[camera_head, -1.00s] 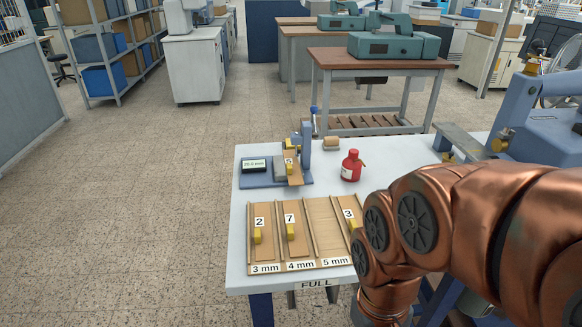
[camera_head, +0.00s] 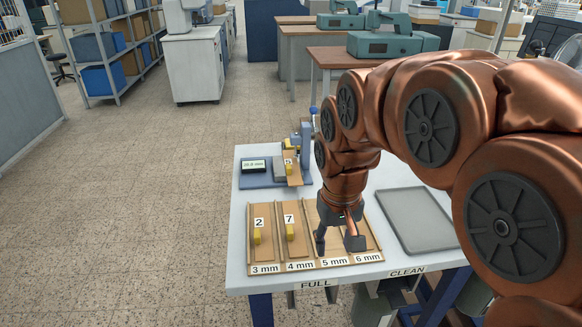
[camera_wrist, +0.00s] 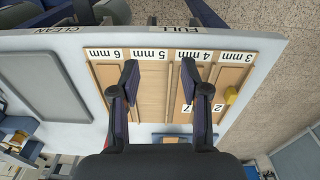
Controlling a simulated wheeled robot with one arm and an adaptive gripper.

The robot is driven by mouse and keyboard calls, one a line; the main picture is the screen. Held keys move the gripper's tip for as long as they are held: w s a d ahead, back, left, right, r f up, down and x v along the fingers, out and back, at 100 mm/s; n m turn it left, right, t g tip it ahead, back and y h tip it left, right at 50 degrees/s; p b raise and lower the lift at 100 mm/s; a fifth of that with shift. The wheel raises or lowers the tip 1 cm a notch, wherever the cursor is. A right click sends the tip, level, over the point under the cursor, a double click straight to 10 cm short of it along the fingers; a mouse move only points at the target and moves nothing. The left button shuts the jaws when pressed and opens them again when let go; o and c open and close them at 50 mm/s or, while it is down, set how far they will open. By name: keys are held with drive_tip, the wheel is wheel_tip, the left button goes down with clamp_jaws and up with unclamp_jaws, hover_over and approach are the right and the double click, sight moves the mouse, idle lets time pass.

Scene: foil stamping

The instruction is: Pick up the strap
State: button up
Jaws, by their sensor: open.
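A tan rack (camera_head: 310,266) on the table has slots marked 3 mm, 4 mm, 5 mm and 6 mm. Tan straps with yellow clips lie in the 3 mm slot, tagged 2 (camera_head: 258,237), and the 4 mm slot, tagged 7 (camera_head: 290,233). Another tan strap (camera_head: 294,175) with a yellow clip sits at the gauge. My gripper (camera_head: 338,244) is open above the 5 mm and 6 mm end of the rack. In the wrist view, bare tan slot floor shows between its fingers (camera_wrist: 159,78). My gripper hides the 6 mm slot's tagged strap.
The gauge (camera_head: 262,178) with a small display stands behind the rack. A grey tray (camera_head: 416,218) lies to the right, by the CLEAN label. The table's front edge (camera_head: 330,284) is near the rack. My arm hides the table's back right.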

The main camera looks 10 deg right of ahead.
drive_tip(key=w+r+t, duration=0.2)
drive_tip(key=w, duration=1.6)
drive_tip(key=t+p, duration=0.1)
drive_tip(key=t, duration=0.1)
approach(289, 166)
drive_tip(key=f, duration=0.1)
drive_tip(key=shift+m, duration=0.4)
drive_tip(key=shift+p+x, duration=1.75)
drive_tip(key=shift+x, duration=2.4)
drive_tip(key=shift+w, duration=0.15)
drive_tip(key=shift+c, duration=0.3)
clamp_jaws()
